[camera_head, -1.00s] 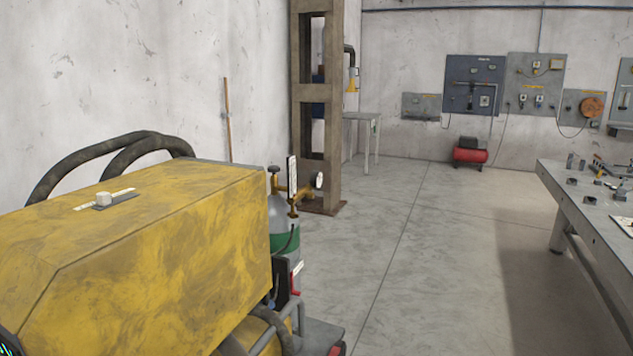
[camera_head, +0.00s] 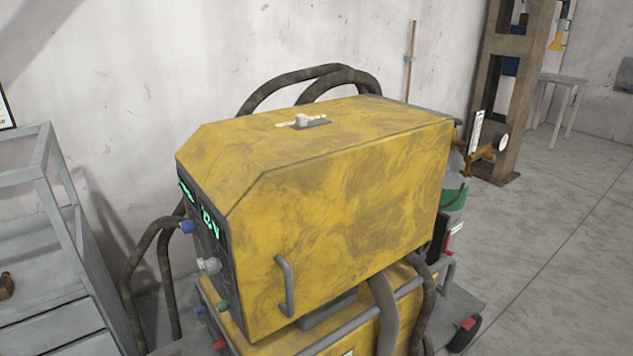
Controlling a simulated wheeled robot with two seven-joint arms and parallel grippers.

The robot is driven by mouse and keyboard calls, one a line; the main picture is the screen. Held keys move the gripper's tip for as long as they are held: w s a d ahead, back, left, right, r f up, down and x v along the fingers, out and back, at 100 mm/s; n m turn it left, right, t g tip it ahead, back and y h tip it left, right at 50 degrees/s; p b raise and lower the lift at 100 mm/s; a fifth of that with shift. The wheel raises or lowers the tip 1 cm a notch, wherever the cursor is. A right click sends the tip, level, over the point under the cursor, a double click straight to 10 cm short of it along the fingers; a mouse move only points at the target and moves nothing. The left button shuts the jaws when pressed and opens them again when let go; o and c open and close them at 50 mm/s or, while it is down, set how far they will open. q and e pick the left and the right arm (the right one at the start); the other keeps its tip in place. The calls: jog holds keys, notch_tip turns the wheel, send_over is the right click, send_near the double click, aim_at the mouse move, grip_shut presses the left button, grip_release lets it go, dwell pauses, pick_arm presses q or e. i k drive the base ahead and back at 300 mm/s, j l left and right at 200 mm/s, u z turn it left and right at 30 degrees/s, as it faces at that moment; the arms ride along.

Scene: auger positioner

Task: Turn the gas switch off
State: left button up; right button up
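A yellow welding machine (camera_head: 330,200) fills the middle of the view. On its top is a small pale knob (camera_head: 301,120) on a dark plate with a white label, too small to read. Behind its right end stands a gas cylinder (camera_head: 455,197) with a green band, mostly hidden by the machine. A brass regulator (camera_head: 478,157) with a round gauge (camera_head: 501,142) and a white tag (camera_head: 476,131) is at the cylinder's top. I cannot tell which part is the gas switch or how it is set. Neither of my grippers is in view.
The machine's front panel (camera_head: 203,225) has lit green displays and several knobs. Its wheeled cart (camera_head: 465,310) stands below. A grey metal rack (camera_head: 50,210) is close on the left. Thick hoses (camera_head: 305,75) loop behind. Open floor (camera_head: 575,220) lies on the right.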

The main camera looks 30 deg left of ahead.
aim_at(223, 306)
jog(key=k+j+u, duration=0.1)
jog(key=u, duration=0.3)
jog(key=k+j+u, duration=0.1)
jog(key=u, duration=0.3)
jog(key=j+u, duration=0.25)
jog(key=u, duration=0.15)
